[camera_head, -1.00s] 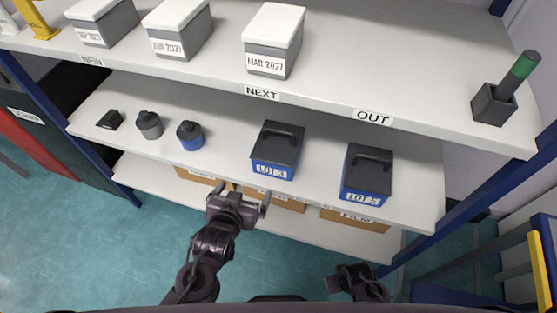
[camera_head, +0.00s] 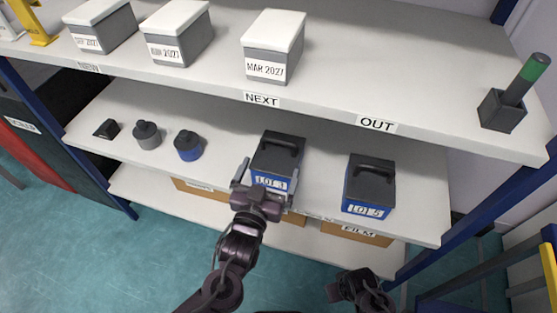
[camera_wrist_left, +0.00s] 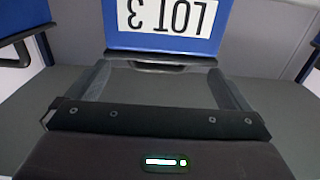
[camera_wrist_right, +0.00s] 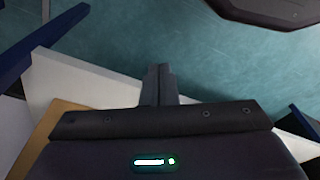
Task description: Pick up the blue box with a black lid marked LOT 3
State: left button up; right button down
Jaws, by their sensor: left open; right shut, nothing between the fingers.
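The blue box with a black lid marked LOT 3 (camera_head: 278,158) stands on the middle shelf, its label facing me and its dark handle on top. In the left wrist view its LOT 3 label (camera_wrist_left: 166,16) appears upside down at the top. My left gripper (camera_head: 268,180) is open, in front of the box's label face and overlapping its lower part in the head view. I cannot tell whether the fingers touch it. My right gripper (camera_head: 345,284) is shut and empty, low and away from the shelf; its closed fingers (camera_wrist_right: 159,84) show in the right wrist view.
A similar LOT 5 box (camera_head: 369,184) stands to the right. Cardboard boxes (camera_head: 357,233) sit below.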

aim_at(277, 157)
pick_arm(q)
jog(key=x, duration=0.5)
jog(key=shift+w+d, duration=0.1)
jog(key=shift+w, duration=0.1)
jog(key=shift+w+d, duration=0.1)
jog(key=shift+w, duration=0.35)
pick_arm(e)
jog(key=shift+w+a+r, duration=0.1)
jog(key=shift+w+r, duration=0.05)
jog(key=shift+r, duration=0.35)
jog(key=shift+w+a+r, duration=0.1)
jog(key=shift+w+r, duration=0.05)
jog(key=shift+r, duration=0.3)
